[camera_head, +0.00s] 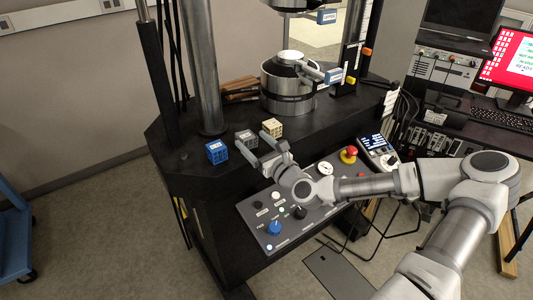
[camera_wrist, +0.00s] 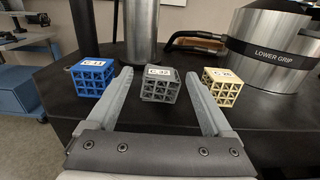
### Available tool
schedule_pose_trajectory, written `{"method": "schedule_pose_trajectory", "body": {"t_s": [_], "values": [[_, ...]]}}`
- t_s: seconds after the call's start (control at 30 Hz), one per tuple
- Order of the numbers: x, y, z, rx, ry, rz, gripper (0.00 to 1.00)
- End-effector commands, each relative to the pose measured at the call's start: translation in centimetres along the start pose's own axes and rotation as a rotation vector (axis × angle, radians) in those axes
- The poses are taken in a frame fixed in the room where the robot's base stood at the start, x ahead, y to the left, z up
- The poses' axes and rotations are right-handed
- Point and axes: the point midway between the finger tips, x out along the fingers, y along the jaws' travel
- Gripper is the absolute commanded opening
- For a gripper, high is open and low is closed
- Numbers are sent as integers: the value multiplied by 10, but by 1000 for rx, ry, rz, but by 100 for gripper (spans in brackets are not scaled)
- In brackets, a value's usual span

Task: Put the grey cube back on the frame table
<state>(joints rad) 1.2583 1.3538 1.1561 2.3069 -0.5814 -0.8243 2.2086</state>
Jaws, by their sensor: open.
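The grey lattice cube (camera_head: 247,139) sits on the black frame table (camera_head: 180,172), between the blue cube and the cream cube. It carries a white label on top. In the wrist view the grey cube (camera_wrist: 160,85) stands just beyond and between the fingertips. My gripper (camera_head: 261,156) is open, its fingers pointing at the grey cube. The wrist view shows the open fingers of my gripper (camera_wrist: 160,92) spread to either side of the cube, with a gap on both sides. I cannot tell whether the tips reach alongside it.
A blue lattice cube (camera_wrist: 92,77) stands left of the grey one and a cream cube (camera_wrist: 221,87) right. The lower grip cylinder (camera_wrist: 270,50) and a steel column (camera_wrist: 141,30) rise behind. A control panel (camera_head: 252,215) with knobs and a red button (camera_head: 348,155) lies below my arm.

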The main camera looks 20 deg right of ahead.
Motion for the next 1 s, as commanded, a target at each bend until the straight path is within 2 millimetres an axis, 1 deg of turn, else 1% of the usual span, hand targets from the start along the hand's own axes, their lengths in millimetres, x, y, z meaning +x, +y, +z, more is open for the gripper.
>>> {"method": "schedule_pose_trajectory", "body": {"t_s": [0.03, 0.2, 0.4, 0.6, 1.0], "values": [[-12, -1, 0, 3, 0, -2, 85], [-42, 0, 0, 2, 0, -2, 85], [-64, -1, 0, 0, 0, -2, 85], [-72, 0, 0, -1, -1, 0, 85], [-73, 0, 0, -1, -1, 0, 85]]}}
